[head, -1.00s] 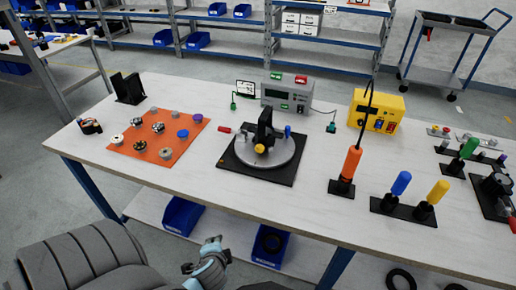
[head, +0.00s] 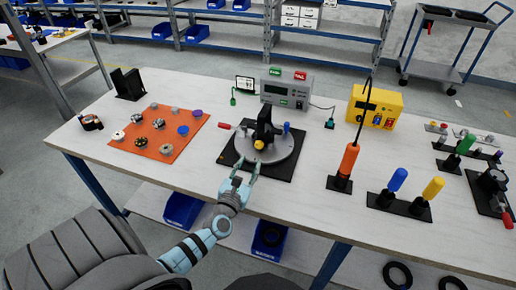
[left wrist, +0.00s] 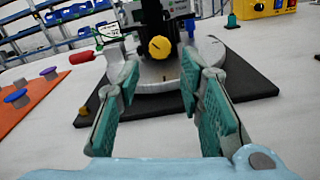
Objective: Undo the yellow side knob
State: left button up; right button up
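The yellow side knob (head: 258,144) sits low on the front of a black upright fixture (head: 265,124) on a round grey plate (head: 278,153). In the left wrist view the yellow knob (left wrist: 160,48) faces me, with a dark line on its face. My left gripper (head: 241,164) is open and empty at the front left edge of the round plate. In the left wrist view my left gripper (left wrist: 160,75) has its two teal-padded fingers spread, with the knob beyond and between them, apart from both. My right gripper is not in view.
A black base (head: 283,174) carries the round plate. An orange mat (head: 139,147) with several small parts lies left. A red-handled piece (head: 225,126) and a blue knob (head: 287,128) flank the fixture. An orange screwdriver (head: 348,160) stands right. The white table's front left is clear.

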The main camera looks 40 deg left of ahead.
aim_at(259, 146)
pick_arm(q)
jog(key=b+x, duration=0.2)
jog(key=x, duration=0.6)
jog(key=shift+w+a+f, duration=0.1)
jog(key=shift+f, duration=0.05)
jog(key=shift+w+a, duration=0.1)
jog(key=shift+w, duration=0.3)
grip_shut()
